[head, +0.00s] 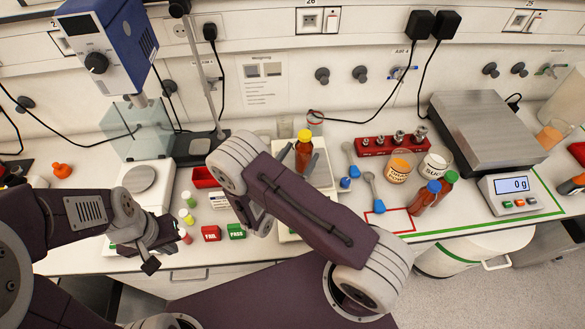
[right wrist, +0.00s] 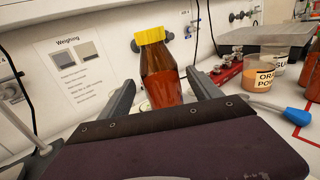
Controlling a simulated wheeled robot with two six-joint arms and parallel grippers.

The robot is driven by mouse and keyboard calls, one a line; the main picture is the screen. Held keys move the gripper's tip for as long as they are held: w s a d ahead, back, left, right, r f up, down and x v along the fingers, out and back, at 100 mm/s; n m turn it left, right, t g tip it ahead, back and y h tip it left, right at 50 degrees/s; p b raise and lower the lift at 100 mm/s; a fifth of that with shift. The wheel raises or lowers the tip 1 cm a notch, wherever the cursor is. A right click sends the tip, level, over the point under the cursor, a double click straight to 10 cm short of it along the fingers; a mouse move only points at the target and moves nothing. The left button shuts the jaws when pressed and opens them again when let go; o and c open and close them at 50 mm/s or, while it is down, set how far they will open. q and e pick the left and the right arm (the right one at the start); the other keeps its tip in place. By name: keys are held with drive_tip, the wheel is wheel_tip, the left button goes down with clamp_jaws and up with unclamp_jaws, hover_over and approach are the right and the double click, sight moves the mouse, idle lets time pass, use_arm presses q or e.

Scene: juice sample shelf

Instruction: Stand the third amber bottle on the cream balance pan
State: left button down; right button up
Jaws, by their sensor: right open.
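An amber bottle with a yellow cap (head: 304,152) stands upright between the fingers of my right gripper (head: 299,155). The right wrist view shows this bottle (right wrist: 160,75) between the two spread fingers (right wrist: 160,100), with a gap visible on each side. The cream balance (head: 288,237) is under and around my right forearm. The bottle appears to stand on its pan, but the arm and fingers hide most of the pan and the bottle's base. My left gripper (head: 162,254) is empty at the bench's front edge, its fingers apart.
A blue-capped bottle (head: 424,197) and a green-capped bottle (head: 446,187) stand on the right, near a large grey scale (head: 487,130). Blue-ended spoons, labelled jars (head: 399,170) and a red weight block (head: 375,146) lie between. Another balance with a round pan (head: 139,179) stands left.

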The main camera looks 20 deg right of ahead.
drive_tip(key=b+v, duration=0.1)
drive_tip(key=v, duration=0.6)
drive_tip(key=s+d+m+g+y, duration=0.2)
drive_tip(key=s+d+m+g, duration=0.7)
drive_tip(key=s+m+g, duration=0.45)
drive_tip(key=s+a+f+m+g+y, duration=0.2)
drive_tip(key=s+a+m+y, duration=0.15)
drive_tip(key=m+y, duration=0.35)
drive_tip(key=w+a+r+m+t+y, duration=0.3)
drive_tip(key=w+a+m+t+y, duration=0.1)
drive_tip(key=w+m, duration=0.1)
drive_tip(key=shift+m+t+y, duration=0.3)
drive_tip(key=shift+m+t, duration=0.05)
drive_tip(key=shift+m, duration=0.3)
drive_tip(key=shift+w+a+r, duration=0.1)
